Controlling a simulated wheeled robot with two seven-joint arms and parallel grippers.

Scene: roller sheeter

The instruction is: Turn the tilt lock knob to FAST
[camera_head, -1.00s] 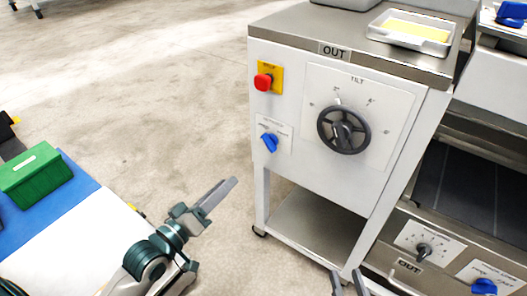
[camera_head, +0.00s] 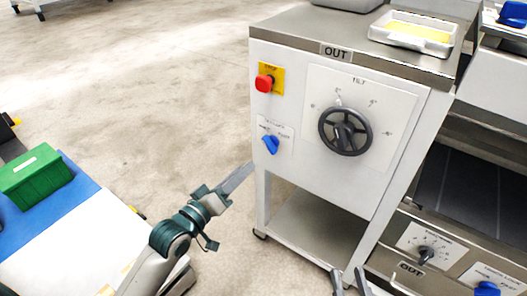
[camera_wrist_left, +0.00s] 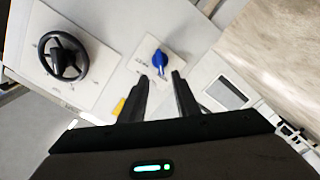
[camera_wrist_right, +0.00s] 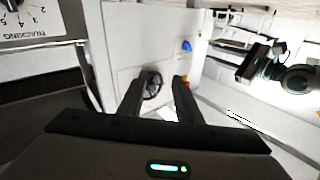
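The blue tilt lock knob (camera_head: 270,145) sits on a small labelled plate on the white cabinet's front, below the red stop button. In the left wrist view the knob (camera_wrist_left: 160,59) lies just beyond and between my left fingertips, apart from them. My left gripper (camera_head: 246,168) is near the cabinet's left front edge, below and left of the knob. Its fingers (camera_wrist_left: 159,76) are parted with nothing between them. My right gripper (camera_head: 349,276) shows at the bottom edge, open and empty; its fingers (camera_wrist_right: 157,80) are parted in the right wrist view. The plate's lettering is too small to read surely.
A black tilt handwheel (camera_head: 345,131) is right of the knob. The red button (camera_head: 264,83) is above it. The sheeter's lower panel with a black dial (camera_head: 425,254) stands at right. A green box (camera_head: 35,174) rests on a blue surface at left. Open floor lies between.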

